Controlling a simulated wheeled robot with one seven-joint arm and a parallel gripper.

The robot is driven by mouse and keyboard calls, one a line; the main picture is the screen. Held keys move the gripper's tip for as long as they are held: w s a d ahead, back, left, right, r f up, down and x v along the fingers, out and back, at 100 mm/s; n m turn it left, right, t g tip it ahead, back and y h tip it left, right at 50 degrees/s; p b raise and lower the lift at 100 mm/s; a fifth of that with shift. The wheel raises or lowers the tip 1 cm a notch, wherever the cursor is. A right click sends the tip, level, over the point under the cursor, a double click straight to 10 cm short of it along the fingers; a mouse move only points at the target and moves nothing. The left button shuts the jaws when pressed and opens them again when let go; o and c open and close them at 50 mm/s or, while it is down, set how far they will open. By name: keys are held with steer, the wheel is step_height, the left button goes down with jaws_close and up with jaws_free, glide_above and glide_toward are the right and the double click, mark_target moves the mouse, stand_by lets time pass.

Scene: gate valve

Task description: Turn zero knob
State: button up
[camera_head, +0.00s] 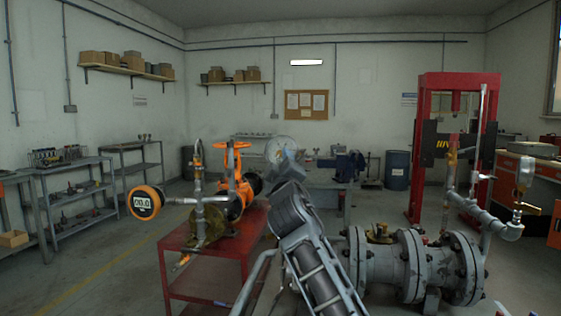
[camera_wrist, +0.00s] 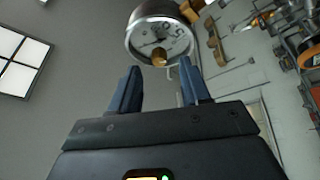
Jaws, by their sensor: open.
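In the wrist view a round dial gauge (camera_wrist: 147,38) with a metal rim and a pale face is at the top. A small brass-coloured knob (camera_wrist: 159,57) stands out from the lower part of its face. My gripper (camera_wrist: 160,69) is open, with one blue-grey finger on each side of the knob in the picture. The gap between the fingers looks empty, and I cannot tell any contact with the knob. In the head view my arm rises in the middle, and the fingers and knob cannot be made out clearly there.
A red table (camera_head: 210,258) carries an orange valve (camera_head: 236,172) and an orange digital gauge (camera_head: 145,202) on piping. A grey flanged pipe (camera_head: 385,262) stands right of my arm, with a smaller gauge (camera_head: 524,172) beyond. A red press frame (camera_head: 426,150) stands behind it.

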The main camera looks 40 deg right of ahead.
steer(key=shift+b+v, duration=0.3)
steer(key=shift+v, duration=1.95)
steer(key=s+a+f+y, duration=0.2)
steer(key=s+a+f, duration=0.15)
steer(key=f, duration=0.45)
steer(key=s+a+f+y, duration=0.2)
steer(key=a+f, duration=0.3)
steer(key=f, duration=0.3)
steer(key=s+a+f+y, duration=0.4)
steer(key=s+a+f, duration=0.6)
steer(key=s+f, duration=0.25)
steer(key=s+a+f+m+y, duration=0.1)
steer(key=s+a+f+y, duration=0.2)
steer(key=s, duration=0.7)
steer(key=s+a+r+m+g, duration=0.1)
steer(key=s+r, duration=0.1)
steer(key=s, duration=0.9)
steer(key=s+a+r+m+g+y, duration=0.1)
steer(key=s+a+r, duration=0.1)
steer(key=s, duration=1)
steer(key=shift+s+m+g+y, duration=0.15)
steer(key=shift+m+g+y, duration=0.15)
steer(key=shift+f, duration=0.1)
